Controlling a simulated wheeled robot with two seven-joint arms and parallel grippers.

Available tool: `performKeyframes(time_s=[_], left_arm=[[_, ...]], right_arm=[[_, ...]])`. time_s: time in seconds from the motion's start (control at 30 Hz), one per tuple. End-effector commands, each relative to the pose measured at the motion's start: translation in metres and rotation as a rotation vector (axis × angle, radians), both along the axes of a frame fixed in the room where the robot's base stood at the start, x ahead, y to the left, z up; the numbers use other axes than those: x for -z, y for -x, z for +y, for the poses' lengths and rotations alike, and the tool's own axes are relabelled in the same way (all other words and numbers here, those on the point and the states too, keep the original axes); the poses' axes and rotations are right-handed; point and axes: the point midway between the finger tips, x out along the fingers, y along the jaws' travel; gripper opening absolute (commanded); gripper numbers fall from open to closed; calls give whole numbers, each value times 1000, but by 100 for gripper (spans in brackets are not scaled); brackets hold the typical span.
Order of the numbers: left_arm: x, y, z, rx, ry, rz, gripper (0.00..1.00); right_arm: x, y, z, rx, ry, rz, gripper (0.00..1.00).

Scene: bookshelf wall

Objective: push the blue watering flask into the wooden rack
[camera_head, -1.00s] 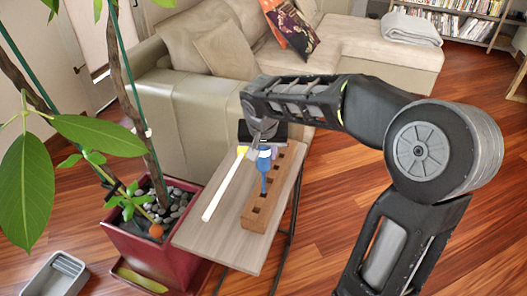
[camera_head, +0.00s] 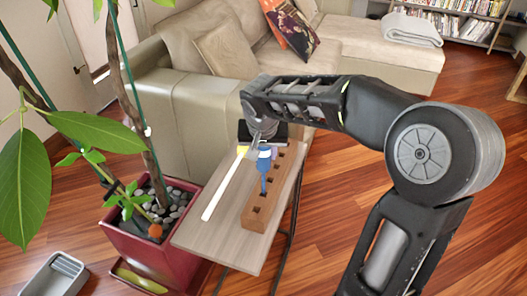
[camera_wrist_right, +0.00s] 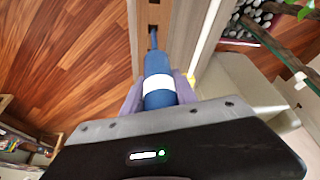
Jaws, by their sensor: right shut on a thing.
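The blue watering flask (camera_head: 263,161) has a white band and a thin spout that points down. My right gripper (camera_head: 263,147) is shut on it above the table. The flask also shows in the right wrist view (camera_wrist_right: 158,68), between the two purple-grey fingers (camera_wrist_right: 158,90). The wooden rack (camera_head: 258,217) is a long block with a row of square holes, lying along the right side of the table. The spout is over or at one of the holes; whether it has entered cannot be told. My left gripper is not in view.
The small table (camera_head: 215,232) also bears a white stick (camera_head: 225,184) left of the rack and a dark item at its far end. A red planter (camera_head: 150,250) with a plant stands close on the left. A beige sofa (camera_head: 200,95) is behind. Floor on the right is clear.

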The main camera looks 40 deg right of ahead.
Motion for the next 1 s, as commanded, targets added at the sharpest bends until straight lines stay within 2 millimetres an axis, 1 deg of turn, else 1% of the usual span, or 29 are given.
performKeyframes(time_s=[0.03,1.0], left_arm=[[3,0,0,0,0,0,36],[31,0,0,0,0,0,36]], right_arm=[[3,0,0,0,0,0,0],[33,0,0,0,0,0,0]])
